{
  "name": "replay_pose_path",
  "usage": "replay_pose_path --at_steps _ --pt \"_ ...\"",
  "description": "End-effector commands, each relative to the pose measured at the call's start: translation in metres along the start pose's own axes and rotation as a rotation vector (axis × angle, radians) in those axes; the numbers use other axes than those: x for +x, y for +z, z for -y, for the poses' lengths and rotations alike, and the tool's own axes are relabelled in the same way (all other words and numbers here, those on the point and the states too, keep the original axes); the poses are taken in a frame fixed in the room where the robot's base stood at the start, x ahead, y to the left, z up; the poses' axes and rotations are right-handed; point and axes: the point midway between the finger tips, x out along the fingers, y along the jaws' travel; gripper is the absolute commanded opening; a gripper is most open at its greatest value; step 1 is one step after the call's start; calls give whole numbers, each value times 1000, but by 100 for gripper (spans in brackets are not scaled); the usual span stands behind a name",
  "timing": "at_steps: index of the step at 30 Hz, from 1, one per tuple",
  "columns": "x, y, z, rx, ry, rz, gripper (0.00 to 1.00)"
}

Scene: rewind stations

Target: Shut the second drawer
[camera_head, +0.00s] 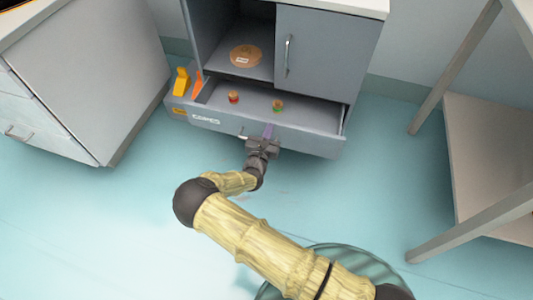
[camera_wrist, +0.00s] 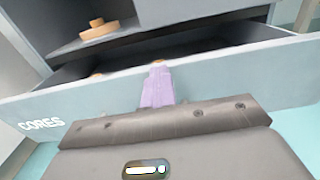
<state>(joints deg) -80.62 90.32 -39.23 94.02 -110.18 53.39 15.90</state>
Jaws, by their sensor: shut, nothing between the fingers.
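A grey drawer (camera_head: 310,141) labelled CORES stands pulled out at the bottom of the grey cabinet (camera_head: 333,52). Two small orange, red and green pieces lie inside it. Its front also spans the wrist view (camera_wrist: 225,85). My gripper (camera_head: 269,131) is at the drawer front, near its middle. Its purple fingers are closed together with nothing between them, and in the wrist view they (camera_wrist: 157,85) point at the top part of the front panel. I cannot tell whether they touch it. My wrist hides part of the panel's lower edge.
An open shelf above the drawer holds a round tan disc (camera_head: 246,56). A closed door (camera_head: 325,60) with a handle is beside it. A yellow object (camera_head: 182,81) stands at the drawer's left. A grey cabinet (camera_head: 85,75) is at left, a wooden table (camera_head: 490,150) at right. The floor between is clear.

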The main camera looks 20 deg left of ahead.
Motion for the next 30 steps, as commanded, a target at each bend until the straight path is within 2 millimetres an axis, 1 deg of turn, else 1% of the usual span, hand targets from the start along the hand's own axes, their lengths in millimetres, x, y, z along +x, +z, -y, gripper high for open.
replay_pose_path --at_steps 1,9,15,18,21,24,30 --pt "14 2 -2 3 3 3 0" --pt "86 -2 -6 3 9 3 0" --pt "129 -3 -6 3 9 2 0" --pt "144 -3 -6 2 9 2 0" --pt "155 -2 -6 2 8 1 0" --pt "162 -1 -6 1 9 1 0" --pt "167 2 -7 1 11 2 0"
